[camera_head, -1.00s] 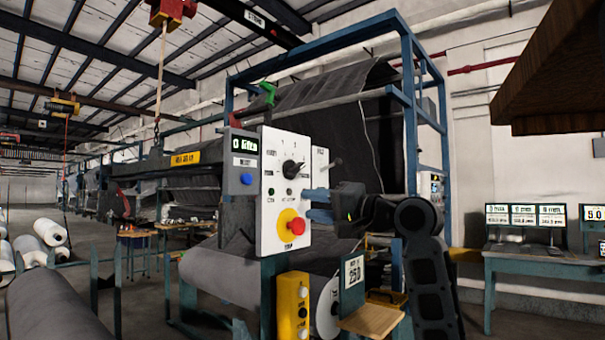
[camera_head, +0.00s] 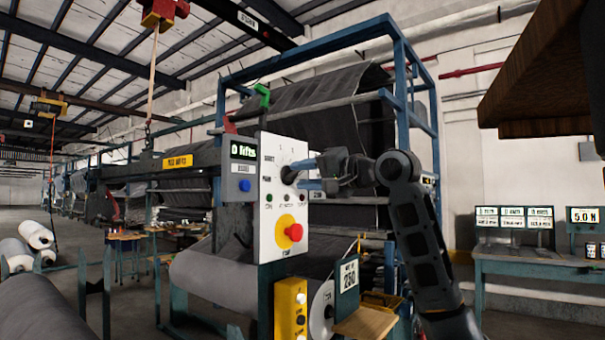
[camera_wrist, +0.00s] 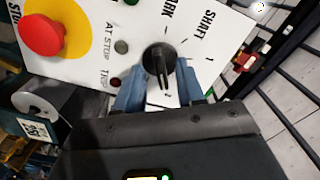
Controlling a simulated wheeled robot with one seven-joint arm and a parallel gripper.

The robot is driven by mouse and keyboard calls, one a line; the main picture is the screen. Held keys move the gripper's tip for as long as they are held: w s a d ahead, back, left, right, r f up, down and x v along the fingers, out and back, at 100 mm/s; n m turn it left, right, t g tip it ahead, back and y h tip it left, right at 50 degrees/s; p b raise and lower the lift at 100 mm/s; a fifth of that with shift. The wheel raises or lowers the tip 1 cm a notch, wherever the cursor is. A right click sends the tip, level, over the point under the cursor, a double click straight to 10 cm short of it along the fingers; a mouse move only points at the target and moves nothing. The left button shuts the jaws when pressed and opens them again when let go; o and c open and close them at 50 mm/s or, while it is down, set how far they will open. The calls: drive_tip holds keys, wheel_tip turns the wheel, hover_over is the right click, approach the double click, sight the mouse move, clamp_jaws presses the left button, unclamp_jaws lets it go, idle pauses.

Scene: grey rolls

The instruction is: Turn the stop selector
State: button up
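The stop selector is a black round knob (camera_head: 289,175) with a raised grip bar, on a white control panel (camera_head: 268,215). In the wrist view the knob (camera_wrist: 159,62) sits at upper middle, beside printed words such as SHAFT and AT STOP. My gripper (camera_head: 303,174) reaches the panel from the right. In the wrist view my gripper's blue fingers (camera_wrist: 160,88) are spread apart, one on each side of the knob's lower part. I cannot tell whether either finger touches it. In the head view the fingers partly hide the knob.
A red mushroom button (camera_head: 293,232) on a yellow disc is below the knob and sticks out. Small indicator lamps (camera_wrist: 121,46) lie between. A grey box with a display (camera_head: 242,152) adjoins the panel's left side. A yellow button box (camera_head: 290,308) stands below.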

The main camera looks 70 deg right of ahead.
drive_tip(key=shift+w+d, duration=0.1)
drive_tip(key=shift+w, duration=0.3)
drive_tip(key=shift+c, duration=0.4)
clamp_jaws()
